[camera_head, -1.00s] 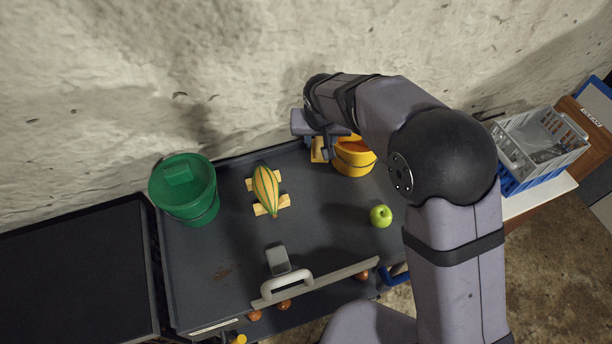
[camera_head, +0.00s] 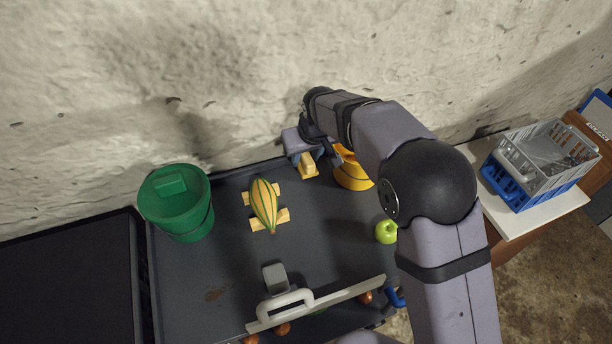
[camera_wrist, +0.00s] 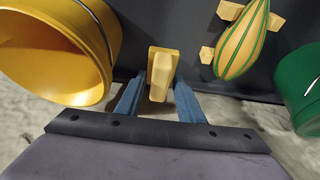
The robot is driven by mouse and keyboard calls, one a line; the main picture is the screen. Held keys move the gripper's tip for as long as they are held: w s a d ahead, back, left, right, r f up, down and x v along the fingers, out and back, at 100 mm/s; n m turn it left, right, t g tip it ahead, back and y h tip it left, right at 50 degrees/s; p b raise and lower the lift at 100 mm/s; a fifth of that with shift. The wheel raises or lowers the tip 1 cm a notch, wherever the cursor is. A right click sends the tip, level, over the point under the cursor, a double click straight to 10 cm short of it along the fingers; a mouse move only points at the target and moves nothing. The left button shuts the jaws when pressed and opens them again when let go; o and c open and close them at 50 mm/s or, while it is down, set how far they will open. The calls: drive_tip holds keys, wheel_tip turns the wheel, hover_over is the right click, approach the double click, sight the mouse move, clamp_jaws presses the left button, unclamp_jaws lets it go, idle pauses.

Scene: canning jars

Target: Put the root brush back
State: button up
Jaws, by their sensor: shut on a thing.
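The root brush appears as a pale yellow wooden block (camera_head: 309,168), held at the far edge of the dark tray top (camera_head: 330,230). In the wrist view the block (camera_wrist: 163,68) lies between the two blue fingers of my gripper (camera_wrist: 160,88), which is shut on it. Its bristles do not show. In the head view my gripper (camera_head: 306,150) is partly hidden by its own wrist. The yellow bucket (camera_head: 352,174) stands just right of the brush, partly behind my arm. I cannot tell whether the brush touches the tray top.
A striped gourd (camera_head: 264,203) rests on wooden supports (camera_head: 270,220) left of the gripper. A green bucket (camera_head: 178,204) stands at the left edge. A green apple (camera_head: 386,232) lies at right, a grey block (camera_head: 275,278) near the front handle (camera_head: 285,305). The wall is close behind.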

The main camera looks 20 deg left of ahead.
sight(310, 164)
drive_tip(key=shift+f+p, duration=0.7)
drive_tip(key=shift+f, duration=2.95)
drive_tip(key=shift+f, duration=0.2)
drive_tip(key=o, duration=1.1)
drive_tip(key=shift+r, duration=0.1)
drive_tip(key=shift+r, duration=0.2)
drive_tip(key=b+v, duration=0.2)
drive_tip(key=v, duration=1)
drive_tip(key=shift+s, duration=0.1)
drive_tip(key=shift+f, duration=0.1)
